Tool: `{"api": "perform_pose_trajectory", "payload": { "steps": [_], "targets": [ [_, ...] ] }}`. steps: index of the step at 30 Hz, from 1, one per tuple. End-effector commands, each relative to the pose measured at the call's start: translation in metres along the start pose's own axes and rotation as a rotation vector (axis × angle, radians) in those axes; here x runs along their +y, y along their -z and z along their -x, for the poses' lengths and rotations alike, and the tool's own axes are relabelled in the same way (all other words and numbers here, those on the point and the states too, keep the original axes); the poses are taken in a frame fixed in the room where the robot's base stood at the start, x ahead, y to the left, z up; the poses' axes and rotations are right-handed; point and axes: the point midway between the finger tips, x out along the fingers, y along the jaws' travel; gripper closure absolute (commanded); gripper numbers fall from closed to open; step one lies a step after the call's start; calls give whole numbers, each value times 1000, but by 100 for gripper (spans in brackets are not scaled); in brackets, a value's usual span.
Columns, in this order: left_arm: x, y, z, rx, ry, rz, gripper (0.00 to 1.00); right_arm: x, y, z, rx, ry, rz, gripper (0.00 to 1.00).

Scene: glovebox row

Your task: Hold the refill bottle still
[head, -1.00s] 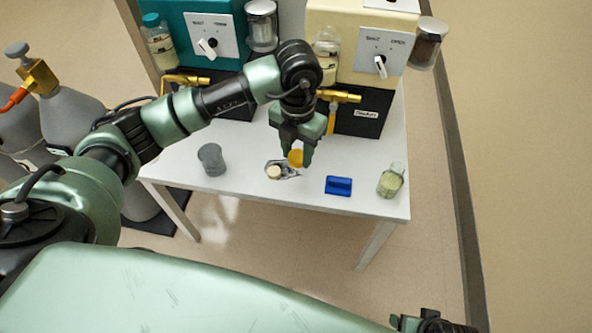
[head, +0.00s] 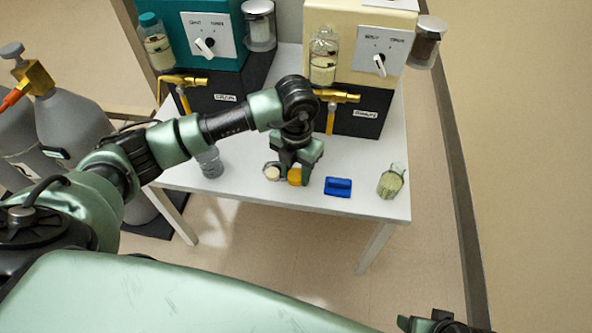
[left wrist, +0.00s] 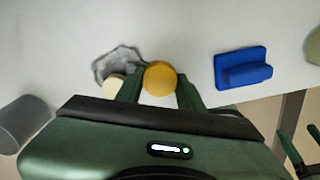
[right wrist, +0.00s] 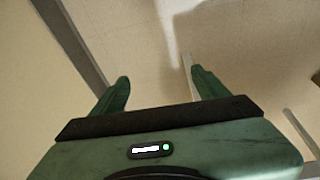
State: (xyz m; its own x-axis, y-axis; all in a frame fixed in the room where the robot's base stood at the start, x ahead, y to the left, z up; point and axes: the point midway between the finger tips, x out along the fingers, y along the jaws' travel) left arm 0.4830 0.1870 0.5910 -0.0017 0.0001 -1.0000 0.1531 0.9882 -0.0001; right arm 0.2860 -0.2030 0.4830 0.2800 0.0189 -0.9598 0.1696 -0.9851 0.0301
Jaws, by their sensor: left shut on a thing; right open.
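The refill bottle (left wrist: 160,77) shows only as a round yellow cap between my left fingers; its body is hidden below. In the head view the yellow cap (head: 295,177) is at the front middle of the white table (head: 240,192). My left gripper (head: 297,172) points down at it and is shut on it, with one finger on each side. I cannot tell whether its base touches the table. My right gripper (right wrist: 160,78) is open and empty, over the floor away from the table.
A grey cup (head: 211,162) stands to the left. A blue block (head: 338,187) and a green-filled jar (head: 391,182) are to the right. Two control boxes with brass taps (head: 338,97) stand behind.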

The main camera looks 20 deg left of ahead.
Motion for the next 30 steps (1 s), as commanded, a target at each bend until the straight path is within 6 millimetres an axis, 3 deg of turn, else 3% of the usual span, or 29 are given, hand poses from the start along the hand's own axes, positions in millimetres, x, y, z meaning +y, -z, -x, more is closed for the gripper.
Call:
{"api": "perform_pose_trajectory", "payload": {
  "steps": [1, 2, 3, 16, 30],
  "targets": [
    [0, 0, -1, 0, 0, 0, 100, 0, 0, 1, 1, 0, 0, 25],
    [0, 0, -1, 0, 0, 1, 57, 0, 0, 3, 1, 0, 0, 25],
    [0, 0, 0, 0, 0, 1, 53, 0, 0, 3, 1, 0, 0, 25],
    [0, -1, 6, -2, 0, 0, 53, 0, 1, -2, 2, 0, 0, 25],
    [1, -1, 101, -3, -1, 0, 53, -3, -16, -59, -34, 6, 5, 25]
  ]
}}
